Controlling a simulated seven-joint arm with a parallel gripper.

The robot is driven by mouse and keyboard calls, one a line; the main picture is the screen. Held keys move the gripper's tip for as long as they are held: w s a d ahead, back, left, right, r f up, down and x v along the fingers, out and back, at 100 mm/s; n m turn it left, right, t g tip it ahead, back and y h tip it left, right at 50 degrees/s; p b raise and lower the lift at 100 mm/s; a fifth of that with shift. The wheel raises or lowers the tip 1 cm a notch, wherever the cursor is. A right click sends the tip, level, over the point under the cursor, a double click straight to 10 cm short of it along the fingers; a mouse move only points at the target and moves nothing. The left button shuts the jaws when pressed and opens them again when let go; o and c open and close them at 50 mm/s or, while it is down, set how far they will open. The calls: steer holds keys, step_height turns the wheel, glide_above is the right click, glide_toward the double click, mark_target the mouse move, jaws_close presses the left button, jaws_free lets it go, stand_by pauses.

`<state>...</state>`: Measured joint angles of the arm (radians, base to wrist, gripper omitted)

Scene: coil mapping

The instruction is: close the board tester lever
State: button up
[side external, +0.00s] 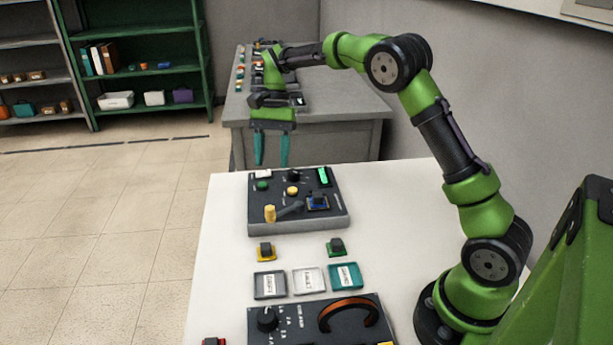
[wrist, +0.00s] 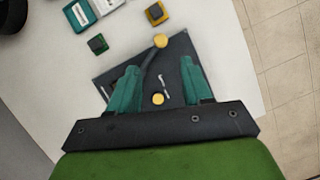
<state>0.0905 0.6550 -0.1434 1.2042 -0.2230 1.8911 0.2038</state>
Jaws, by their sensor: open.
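The board tester (side external: 298,222) is a dark box near the far edge of the white table. Its lever (side external: 289,210) is a dark arm with a yellow knob (side external: 270,213) at the front left of the box. The lever knob also shows in the wrist view (wrist: 160,41), above and between the fingers. A small blue board (side external: 317,202) sits on the tester's right side. My gripper (side external: 271,163) is open and empty, with teal fingers pointing down above the far left part of the tester. In the wrist view, my gripper (wrist: 165,75) hides parts of the tester.
Grey, white and teal labelled trays (side external: 308,280) lie nearer. A second dark panel (side external: 318,322) with an orange-brown arc is at the front. Bare table lies left of the tester.

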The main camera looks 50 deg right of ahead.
mark_target(270, 206)
steer(key=x, duration=1.2)
steer(key=shift+a+f, duration=0.1)
steer(key=shift+f, duration=0.15)
jaws_close()
